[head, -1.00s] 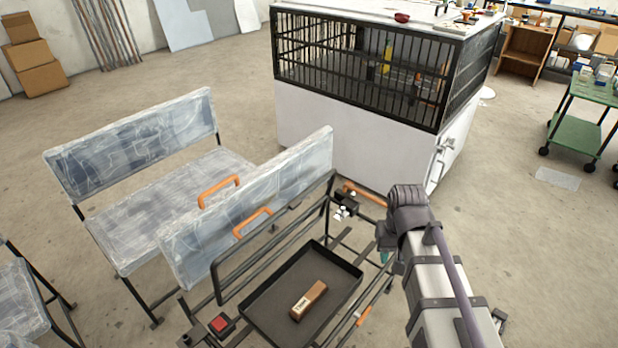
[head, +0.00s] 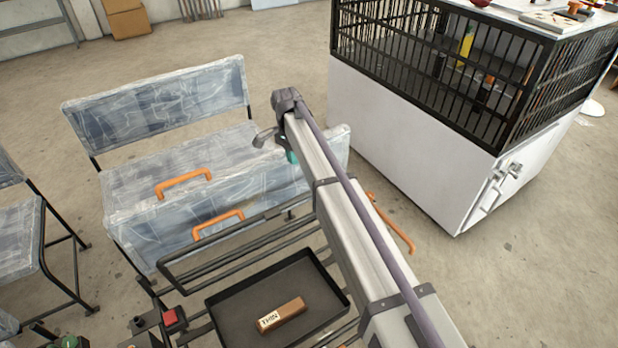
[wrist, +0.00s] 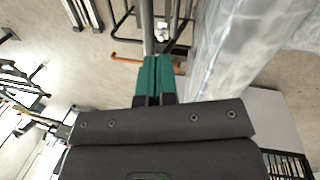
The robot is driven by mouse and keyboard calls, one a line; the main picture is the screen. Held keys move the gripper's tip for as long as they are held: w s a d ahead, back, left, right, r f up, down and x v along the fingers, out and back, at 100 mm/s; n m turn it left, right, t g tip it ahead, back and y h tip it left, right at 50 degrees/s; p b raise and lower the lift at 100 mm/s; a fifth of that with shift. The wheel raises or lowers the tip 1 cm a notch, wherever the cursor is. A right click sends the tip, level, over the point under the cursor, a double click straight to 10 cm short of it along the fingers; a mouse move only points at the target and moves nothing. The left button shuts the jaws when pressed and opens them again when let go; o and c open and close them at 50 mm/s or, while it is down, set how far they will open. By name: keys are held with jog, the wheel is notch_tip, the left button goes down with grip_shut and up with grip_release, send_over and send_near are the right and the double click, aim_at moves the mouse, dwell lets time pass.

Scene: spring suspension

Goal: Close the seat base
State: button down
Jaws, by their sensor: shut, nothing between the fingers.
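The seat base (head: 240,205) is a plastic-wrapped grey panel with two orange handles (head: 218,222). My gripper (head: 292,157) shows only a bit of teal fingertip beside my arm, in front of the panel's right part. In the wrist view the teal fingers (wrist: 153,78) are shut together and empty. The wrapped panel (wrist: 240,45) lies just right of them there. I cannot tell whether they touch it. My arm hides the panel's right part in the head view.
A brown box (head: 281,313) lies in the tray. A red button (head: 173,318) is left of it. A wrapped bench backrest (head: 160,103) stands behind. A white cabinet with a black cage (head: 400,130) is at the right. An orange bar (head: 395,226) sits right of my arm.

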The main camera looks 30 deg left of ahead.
jog(key=shift+w+d+m, duration=0.1)
jog(key=shift+m, duration=1)
jog(key=shift+f, duration=0.1)
notch_tip(320, 180, down, 10)
jog(key=s+d+b, duration=0.1)
jog(key=d+b, duration=0.1)
jog(key=b, duration=0.7)
jog(key=shift+r+b, duration=0.25)
jog(key=shift+b, duration=0.15)
